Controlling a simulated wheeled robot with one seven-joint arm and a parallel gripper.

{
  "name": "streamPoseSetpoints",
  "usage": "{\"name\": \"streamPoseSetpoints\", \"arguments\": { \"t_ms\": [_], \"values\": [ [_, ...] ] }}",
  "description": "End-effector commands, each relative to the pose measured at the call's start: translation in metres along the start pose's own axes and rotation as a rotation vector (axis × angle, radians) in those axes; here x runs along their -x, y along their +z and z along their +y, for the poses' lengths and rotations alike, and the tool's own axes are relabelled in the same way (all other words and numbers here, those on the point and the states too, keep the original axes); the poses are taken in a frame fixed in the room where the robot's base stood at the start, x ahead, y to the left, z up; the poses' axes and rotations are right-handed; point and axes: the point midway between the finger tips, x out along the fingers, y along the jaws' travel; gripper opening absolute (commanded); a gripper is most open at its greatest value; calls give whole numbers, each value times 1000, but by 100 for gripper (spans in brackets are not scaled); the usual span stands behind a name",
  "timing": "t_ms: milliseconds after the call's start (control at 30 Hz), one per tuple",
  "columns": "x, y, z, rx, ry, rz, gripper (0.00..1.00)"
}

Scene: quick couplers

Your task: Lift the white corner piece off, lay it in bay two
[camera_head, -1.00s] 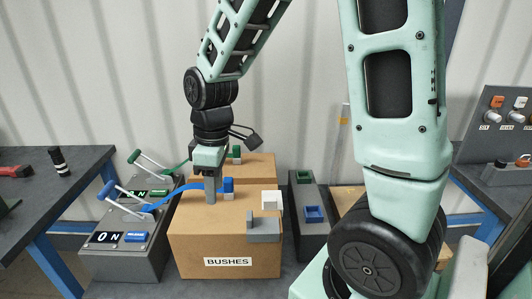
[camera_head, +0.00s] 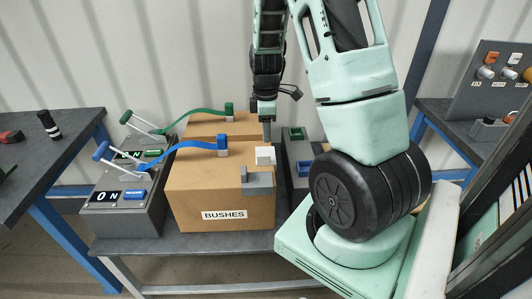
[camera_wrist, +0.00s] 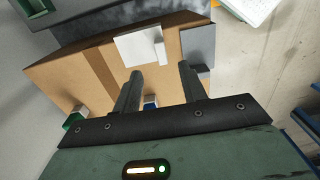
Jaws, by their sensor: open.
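The white corner piece (camera_head: 265,155) sits on top of the cardboard box labelled BUSHES (camera_head: 200,192), near its right edge. It also shows in the wrist view (camera_wrist: 136,47), beyond my fingertips. My gripper (camera_head: 267,137) is over the box, close behind the white piece in the head view. In the wrist view its two fingers (camera_wrist: 160,73) are apart with nothing between them, short of the white piece. A dark holder (camera_head: 288,172) right of the box has a green bay (camera_head: 296,134) and a blue bay (camera_head: 304,168). I see no number marking bay two.
A grey piece (camera_head: 258,181) sits at the box's front right, beside the white one. A blue coupler (camera_head: 222,146) and a green coupler (camera_head: 229,109) stand on the boxes, with hoses running left to lever panels (camera_head: 125,208). My own arm hides part of the right side.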

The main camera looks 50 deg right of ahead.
Motion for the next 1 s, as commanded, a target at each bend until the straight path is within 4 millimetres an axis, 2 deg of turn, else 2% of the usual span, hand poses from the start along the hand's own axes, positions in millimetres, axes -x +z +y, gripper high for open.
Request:
{"name": "streamPoseSetpoints", "arguments": {
  "t_ms": [33, 300, 500, 700, 1000],
  "values": [
    [-11, 0, -1, -1, -6, -2, 42],
    [-62, 0, -1, 0, -5, -2, 42],
    [-89, 0, -1, -2, -3, -1, 42],
    [-102, 0, -1, 0, -1, 0, 42],
    [-103, 0, 0, -1, 0, 0, 42]
  ]
}}
